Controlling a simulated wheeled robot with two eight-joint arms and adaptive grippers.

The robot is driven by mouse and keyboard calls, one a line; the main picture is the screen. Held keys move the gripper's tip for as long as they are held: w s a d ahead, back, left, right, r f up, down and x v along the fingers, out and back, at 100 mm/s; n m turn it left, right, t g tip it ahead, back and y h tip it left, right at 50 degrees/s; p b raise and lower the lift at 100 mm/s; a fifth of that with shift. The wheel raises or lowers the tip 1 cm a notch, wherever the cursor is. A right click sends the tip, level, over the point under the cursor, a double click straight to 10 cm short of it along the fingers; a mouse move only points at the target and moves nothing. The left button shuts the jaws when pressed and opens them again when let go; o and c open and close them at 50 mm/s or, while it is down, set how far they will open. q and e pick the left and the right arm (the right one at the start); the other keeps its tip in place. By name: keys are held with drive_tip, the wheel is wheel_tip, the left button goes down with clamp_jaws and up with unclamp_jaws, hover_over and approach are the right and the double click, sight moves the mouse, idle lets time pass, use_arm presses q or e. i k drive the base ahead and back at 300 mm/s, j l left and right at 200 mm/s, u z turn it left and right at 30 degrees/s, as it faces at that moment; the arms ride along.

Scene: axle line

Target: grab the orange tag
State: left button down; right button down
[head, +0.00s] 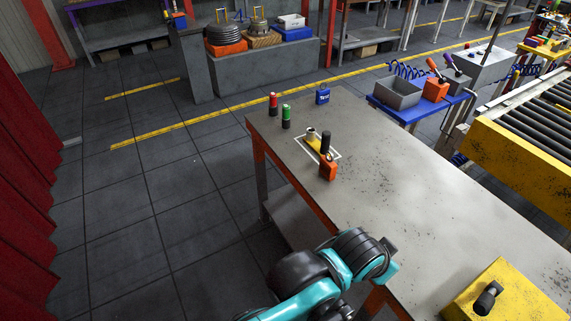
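The orange tag (328,170) is a small block-like piece on the grey workbench (400,190), at the near edge of a white outlined square. A black upright cylinder (325,143) stands directly behind it, and I cannot tell whether they touch. A yellow piece (313,142) with a pale round part lies inside the outline. A blue tag (322,96) stands near the bench's far edge. A teal and black arm of mine rises at the bottom middle, nearer than the orange tag and apart from it. I cannot make out either gripper.
A red cylinder (273,104) and a green cylinder (286,117) stand at the bench's far left. A yellow block (515,290) with a black knob sits at the near right. A roller conveyor (540,110) is beyond. The bench's middle is clear.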

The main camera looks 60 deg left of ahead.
sight(327, 167)
drive_tip(key=u, duration=1.6)
drive_tip(key=i+j+z, duration=0.1)
drive_tip(key=i+j, duration=0.4)
drive_tip(key=j, duration=0.15)
drive_tip(key=i+j+z, duration=0.15)
drive_tip(key=i+j, duration=0.3)
drive_tip(key=j, duration=0.25)
drive_tip(key=i+j+z, duration=0.15)
drive_tip(key=i+j, duration=0.3)
drive_tip(key=j, duration=0.3)
drive_tip(key=l+z, duration=0.05)
